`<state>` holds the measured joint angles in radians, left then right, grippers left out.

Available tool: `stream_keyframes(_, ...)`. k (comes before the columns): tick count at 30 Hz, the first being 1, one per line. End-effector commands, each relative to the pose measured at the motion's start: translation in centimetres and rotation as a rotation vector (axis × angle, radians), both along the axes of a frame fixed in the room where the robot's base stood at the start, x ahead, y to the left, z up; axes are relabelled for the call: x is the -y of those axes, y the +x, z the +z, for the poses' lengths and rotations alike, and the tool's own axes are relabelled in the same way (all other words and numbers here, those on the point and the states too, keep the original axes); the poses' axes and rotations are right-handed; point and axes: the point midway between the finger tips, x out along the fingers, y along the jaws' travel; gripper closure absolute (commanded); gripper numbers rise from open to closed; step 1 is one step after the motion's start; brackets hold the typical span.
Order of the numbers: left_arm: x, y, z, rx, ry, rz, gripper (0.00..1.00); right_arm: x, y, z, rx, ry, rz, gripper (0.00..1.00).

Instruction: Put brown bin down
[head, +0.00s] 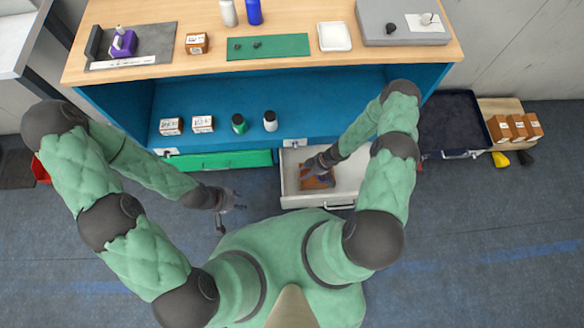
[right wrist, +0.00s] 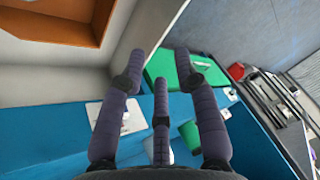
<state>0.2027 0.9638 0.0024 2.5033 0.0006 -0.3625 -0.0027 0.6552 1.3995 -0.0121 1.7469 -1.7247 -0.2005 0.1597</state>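The brown bin (head: 318,182) sits in the open white drawer (head: 347,182), toward its left side. It also shows at the upper left of the right wrist view (right wrist: 97,22), apart from the fingers. My right gripper (head: 312,165) is over the drawer, at the bin's upper edge in the head view, partly covering it. In the right wrist view its fingers (right wrist: 160,62) are spread with nothing between them. My left gripper (head: 236,207) hangs left of the drawer over the floor, its fingers apart and empty.
The blue shelf (head: 330,95) above the drawer holds small boxes and bottles. A green drawer front (head: 222,160) is left of the open drawer. The wooden tabletop (head: 290,70) carries several items. A dark open case (head: 452,122) stands at right. Floor in front is clear.

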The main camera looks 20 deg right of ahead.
Motion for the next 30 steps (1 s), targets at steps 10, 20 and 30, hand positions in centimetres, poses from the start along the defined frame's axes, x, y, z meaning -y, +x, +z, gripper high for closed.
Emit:
stream_keyframes(10, 0.0, 0.0, 0.0, 0.0, 0.0, 0.0, 0.6, -6.0, -0.4, 7.9, -0.182, 0.072, -0.323, 0.68)
stream_keyframes(20, 0.0, 0.0, 0.0, 0.0, 0.0, 0.0, 0.6, -9.4, -3.3, 14.3, -0.357, 0.05, -0.633, 0.68)
stream_keyframes(30, 0.0, 0.0, 0.0, 0.0, 0.0, 0.0, 0.6, -10.1, -8.2, 19.1, -0.493, -0.048, -0.915, 0.68)
